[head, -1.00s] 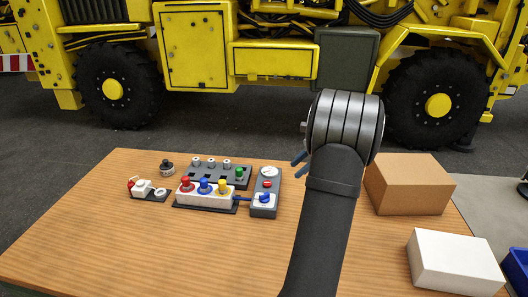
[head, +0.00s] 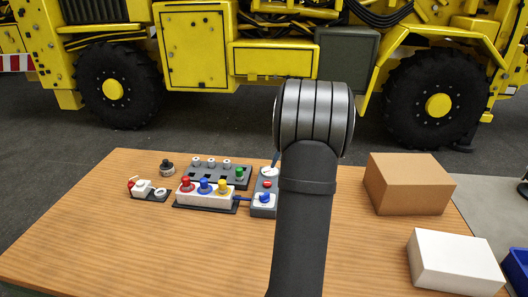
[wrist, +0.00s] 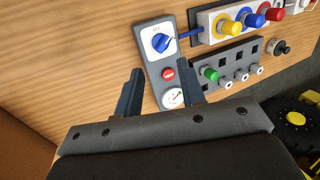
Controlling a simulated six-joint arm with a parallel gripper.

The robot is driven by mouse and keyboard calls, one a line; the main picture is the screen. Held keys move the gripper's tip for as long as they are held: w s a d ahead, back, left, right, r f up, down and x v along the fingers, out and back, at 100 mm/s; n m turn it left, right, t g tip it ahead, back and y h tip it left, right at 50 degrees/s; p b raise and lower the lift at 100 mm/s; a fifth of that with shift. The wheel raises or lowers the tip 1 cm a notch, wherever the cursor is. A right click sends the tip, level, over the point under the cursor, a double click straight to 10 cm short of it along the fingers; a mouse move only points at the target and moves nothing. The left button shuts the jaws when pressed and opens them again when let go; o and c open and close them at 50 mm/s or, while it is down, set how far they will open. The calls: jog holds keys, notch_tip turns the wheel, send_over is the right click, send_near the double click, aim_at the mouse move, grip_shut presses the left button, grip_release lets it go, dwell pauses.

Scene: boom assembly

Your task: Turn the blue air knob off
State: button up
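The blue air knob (head: 265,197) sits on a white plate at the near end of a narrow grey panel (head: 257,210). A red button (wrist: 168,75) and a round gauge (wrist: 172,97) are on the same panel. My gripper (wrist: 160,79) is open and empty, its two fingers apart over the panel near the red button, short of the knob. In the head view my arm hides most of the gripper; one finger shows near the gauge.
A white block with red, blue and yellow knobs (head: 204,194) stands left of the panel, joined by a blue hose. A grey rack with a green knob (head: 239,173) lies behind it. A brown box (head: 408,184) and white box (head: 453,262) stand right. The front table is clear.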

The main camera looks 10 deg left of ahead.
jog(key=a+r+n+t+h, duration=0.2)
jog(key=a+r+n+h, duration=0.3)
jog(key=n, duration=1.2)
notch_tip(320, 180, down, 10)
jog(key=y, duration=0.1)
notch_tip(320, 180, up, 9)
jog(key=a, duration=0.1)
jog(key=shift+s, duration=0.25)
jog(key=shift+r, duration=0.1)
